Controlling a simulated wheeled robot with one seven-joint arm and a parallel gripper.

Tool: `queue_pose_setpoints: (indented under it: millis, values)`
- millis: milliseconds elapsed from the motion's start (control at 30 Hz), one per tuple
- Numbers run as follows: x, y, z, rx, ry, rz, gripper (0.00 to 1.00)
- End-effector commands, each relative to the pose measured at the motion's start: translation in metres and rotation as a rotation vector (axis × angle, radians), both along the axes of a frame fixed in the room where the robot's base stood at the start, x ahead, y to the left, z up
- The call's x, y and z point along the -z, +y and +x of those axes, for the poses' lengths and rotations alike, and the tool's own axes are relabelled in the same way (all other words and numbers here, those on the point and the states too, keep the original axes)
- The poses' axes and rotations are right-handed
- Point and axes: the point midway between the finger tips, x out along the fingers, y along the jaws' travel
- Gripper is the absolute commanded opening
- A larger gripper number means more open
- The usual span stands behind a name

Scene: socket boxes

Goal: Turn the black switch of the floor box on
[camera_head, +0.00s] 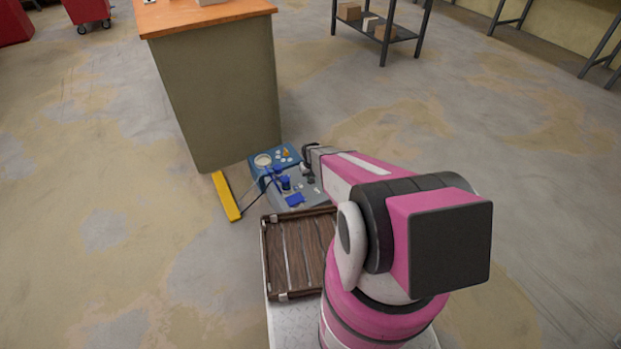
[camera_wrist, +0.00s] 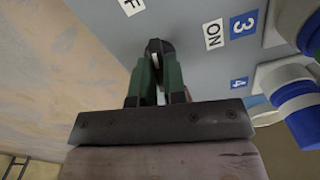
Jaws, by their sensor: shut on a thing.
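The floor box (camera_head: 308,198) is a grey box with a blue panel, standing on the floor in front of the orange-topped bench. In the wrist view its grey face (camera_wrist: 185,25) carries an ON label (camera_wrist: 213,33) and part of another label ending in F (camera_wrist: 131,6). The black switch (camera_wrist: 158,45) shows at the tips of my gripper (camera_wrist: 157,72), between the green fingers, which are shut on it. The switch lies left of the ON label and below the F label. In the head view my arm reaches the right side of the box, and the fingertips are hard to make out.
Blue-capped sockets (camera_wrist: 296,97) sit close to the right of my gripper, beside number labels 3 and 4. The bench (camera_head: 222,95) stands behind the box. A yellow bar (camera_head: 225,196) lies on the floor to the left. A slatted wooden crate (camera_head: 285,292) is in front of the box.

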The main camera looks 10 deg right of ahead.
Motion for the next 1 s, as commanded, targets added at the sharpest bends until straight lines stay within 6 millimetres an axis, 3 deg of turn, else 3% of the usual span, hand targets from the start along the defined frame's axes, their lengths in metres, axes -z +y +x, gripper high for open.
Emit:
queue_pose_setpoints:
  millis: [1000]
  values:
    - [-0.0006, 0.0, 0.0006, 0.958, -0.001, 0.001, 0.0]
